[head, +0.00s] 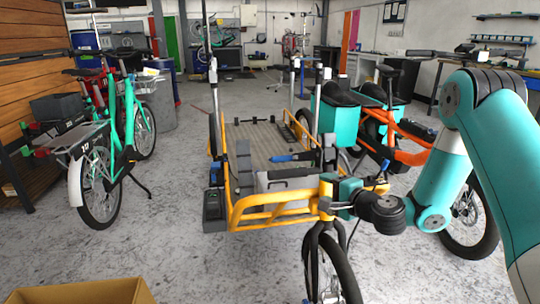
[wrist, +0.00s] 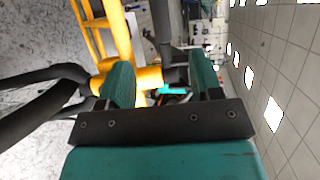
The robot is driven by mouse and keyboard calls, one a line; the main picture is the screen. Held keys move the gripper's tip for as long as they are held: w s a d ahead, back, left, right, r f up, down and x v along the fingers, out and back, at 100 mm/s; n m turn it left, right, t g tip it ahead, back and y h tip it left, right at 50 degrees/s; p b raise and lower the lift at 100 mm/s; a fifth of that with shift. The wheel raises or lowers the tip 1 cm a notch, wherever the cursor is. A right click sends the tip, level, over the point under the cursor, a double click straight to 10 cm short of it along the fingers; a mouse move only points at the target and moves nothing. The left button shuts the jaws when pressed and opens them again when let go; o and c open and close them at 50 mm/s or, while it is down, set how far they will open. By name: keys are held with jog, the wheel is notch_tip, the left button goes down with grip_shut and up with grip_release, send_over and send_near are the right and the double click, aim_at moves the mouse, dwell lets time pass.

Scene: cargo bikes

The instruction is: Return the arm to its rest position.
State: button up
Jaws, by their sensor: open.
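My arm (head: 440,175) is teal and white. It comes in from the right edge of the head view and bends down, then left. My gripper (head: 343,190) is at its end, beside the front of the yellow cargo bike's frame (head: 270,213). In the wrist view my gripper (wrist: 162,78) has its two teal fingers apart. I see nothing held between them. The yellow frame (wrist: 118,35) shows beyond and partly behind the left finger. I cannot tell whether the fingers touch it.
The cargo bike's front wheel (head: 333,270) is below my gripper. An orange bike (head: 412,150) with teal boxes stands behind my arm. A green bike (head: 128,110) is at the left. A cardboard box (head: 85,293) is at the lower left. Bare floor (head: 185,250) lies between.

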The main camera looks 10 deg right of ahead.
jog(key=s+a+r+n+g+y, duration=0.2)
jog(key=s+a+r+n+g, duration=0.2)
jog(key=s+a+r+n, duration=0.25)
jog(key=s+a+r+n+g+y, duration=0.3)
jog(key=s+a+n+g, duration=0.3)
jog(key=a, duration=0.3)
jog(key=s+d+r+n+g+h, duration=0.2)
jog(key=s+n+h, duration=0.2)
jog(key=s, duration=0.7)
jog(key=s+d+r+n+g+h, duration=0.1)
jog(key=s+r+n+g+h, duration=0.3)
jog(key=s, duration=0.7)
notch_tip(320, 180, up, 20)
jog(key=t+y+p, duration=0.1)
jog(key=p, duration=2.1)
jog(key=shift+d+f+n, duration=0.15)
jog(key=shift+f+n, duration=0.05)
jog(key=shift+n, duration=0.15)
